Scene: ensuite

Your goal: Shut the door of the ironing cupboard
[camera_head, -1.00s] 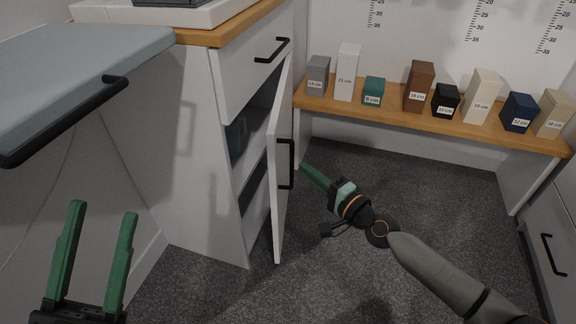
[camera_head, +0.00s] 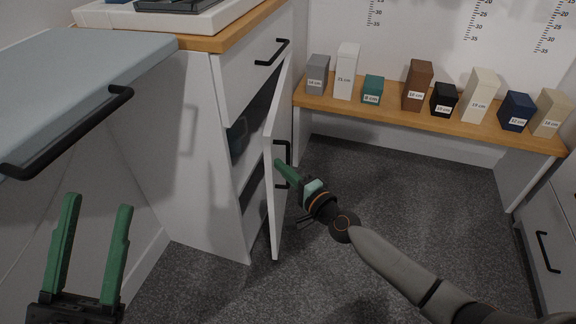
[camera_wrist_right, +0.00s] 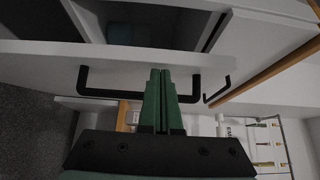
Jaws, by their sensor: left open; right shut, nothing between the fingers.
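The white cupboard door (camera_head: 275,205) hangs partly open on the lower part of the white cabinet (camera_head: 195,140); dark shelf space shows behind it. Its black handle (camera_head: 283,150) faces right. My right gripper (camera_head: 280,166) is shut and empty, its green fingertips at the door's outer face by the handle. In the right wrist view the shut fingers (camera_wrist_right: 160,75) overlap the handle (camera_wrist_right: 110,94) and point at the door face (camera_wrist_right: 50,62); whether they touch it I cannot tell. My left gripper (camera_head: 95,235) is open and empty at lower left, away from the door.
A grey padded board (camera_head: 80,85) with a black bar handle juts out at left, above my left gripper. A closed drawer (camera_head: 250,75) sits above the door. A low wooden bench (camera_head: 390,110) with several labelled boxes stands behind. Carpet right of the door is clear.

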